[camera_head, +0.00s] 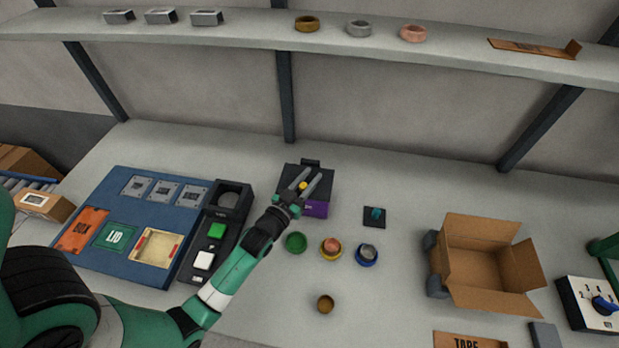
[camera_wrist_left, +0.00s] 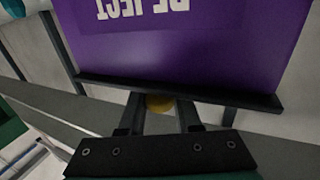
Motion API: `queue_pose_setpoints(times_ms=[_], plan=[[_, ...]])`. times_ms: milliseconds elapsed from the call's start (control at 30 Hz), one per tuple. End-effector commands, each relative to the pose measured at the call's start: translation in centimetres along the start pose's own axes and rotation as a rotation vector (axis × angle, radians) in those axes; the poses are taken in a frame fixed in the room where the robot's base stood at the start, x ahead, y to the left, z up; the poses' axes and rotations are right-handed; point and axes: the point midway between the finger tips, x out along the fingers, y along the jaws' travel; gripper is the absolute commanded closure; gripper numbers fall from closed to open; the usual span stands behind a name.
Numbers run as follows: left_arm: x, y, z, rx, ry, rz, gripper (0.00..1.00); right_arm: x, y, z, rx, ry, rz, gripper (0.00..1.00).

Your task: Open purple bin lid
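The purple bin (camera_head: 315,209) stands at the middle of the table, its dark lid (camera_head: 321,191) lying flat over it. In the left wrist view the purple bin face (camera_wrist_left: 180,50) shows upside-down white lettering, with a dark lid edge (camera_wrist_left: 235,97) below it. My left gripper (camera_head: 306,179) reaches over the lid from the front with its fingers apart. A small yellow knob (camera_head: 303,186) sits between the fingers; it also shows in the left wrist view (camera_wrist_left: 160,103). I cannot tell whether the fingers touch it. My right gripper is out of view.
Green (camera_head: 296,242), yellow (camera_head: 331,248) and blue (camera_head: 367,254) round holders stand in front of the bin. A black control panel (camera_head: 190,262) and blue tray (camera_head: 117,256) lie left. An open cardboard box (camera_head: 488,264) stands right. A shelf (camera_head: 255,35) spans the back.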

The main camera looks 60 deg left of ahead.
Motion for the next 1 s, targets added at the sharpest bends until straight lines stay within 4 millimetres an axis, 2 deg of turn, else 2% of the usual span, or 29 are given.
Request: queue_pose_setpoints(times_ms=[33,100,133,1000], plan=[[-0.01,-0.01,0.00,0.000,0.000,0.000,0.86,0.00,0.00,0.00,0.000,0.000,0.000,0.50],[-0.02,-0.01,0.00,0.000,0.000,0.000,0.98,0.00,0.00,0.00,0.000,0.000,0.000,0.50],[-0.02,-0.01,0.00,0.000,0.000,0.000,1.00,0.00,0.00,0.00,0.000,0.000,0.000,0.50],[-0.02,-0.02,-0.02,0.000,0.001,0.000,1.00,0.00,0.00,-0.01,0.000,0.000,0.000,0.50]])
